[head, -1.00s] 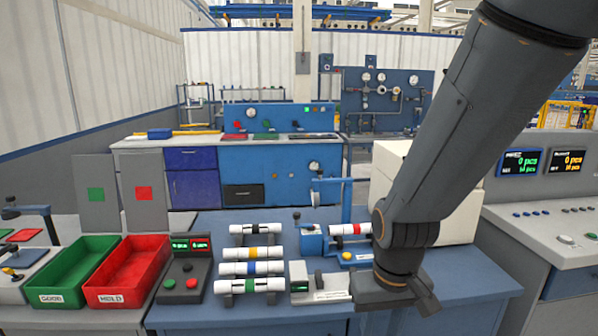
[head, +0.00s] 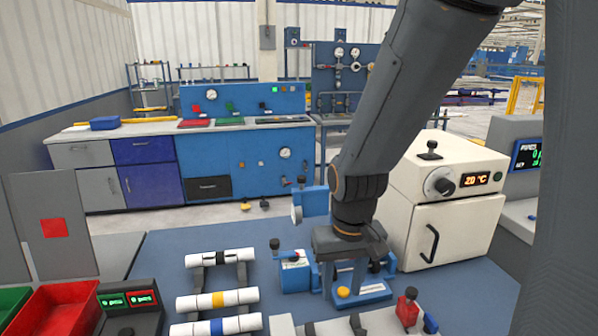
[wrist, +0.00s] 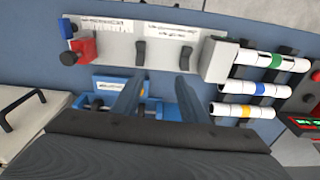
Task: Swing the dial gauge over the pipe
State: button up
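The dial gauge (head: 296,214) is a small round dial at the left end of a blue arm (head: 312,201), just left of my gripper. Its blue stand (head: 372,294), with a yellow button, is below and partly behind my gripper. My gripper (head: 352,272) hangs over this stand and points down. In the wrist view its two fingers (wrist: 158,90) are apart, with blue fixture parts (wrist: 100,85) between and beside them. I see no pipe between them.
White pipes with black, yellow and blue bands (head: 217,299) lie on a rack to the left. A light grey fixture with a red block (head: 407,309) is in front. A cream oven-like box (head: 445,205) stands close on the right. A red tray (head: 62,310) is at far left.

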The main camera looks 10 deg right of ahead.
aim_at(302, 177)
jog(key=w+r+m+p, duration=0.2)
jog(key=w+r, duration=0.3)
jog(key=w, duration=0.5)
jog(key=w+r+m+p, duration=0.2)
jog(key=w+r, duration=0.4)
jog(key=w, duration=0.5)
jog(key=w+a+r+m+p, duration=0.1)
jog(key=w+r+m+p, duration=0.1)
jog(key=w+r, duration=0.4)
jog(key=shift+w+r+m+g, duration=0.1)
jog(key=shift+w+m+g, duration=0.1)
jog(key=shift+w, duration=1.1)
jog(key=shift+w+r+m+g, duration=0.1)
jog(key=shift+w+m+g, duration=0.1)
jog(key=shift+w, duration=1.1)
jog(key=shift+w+f+p, duration=0.1)
jog(key=shift+f+p, duration=1.65)
jog(key=shift+f, duration=2.05)
grip_shut()
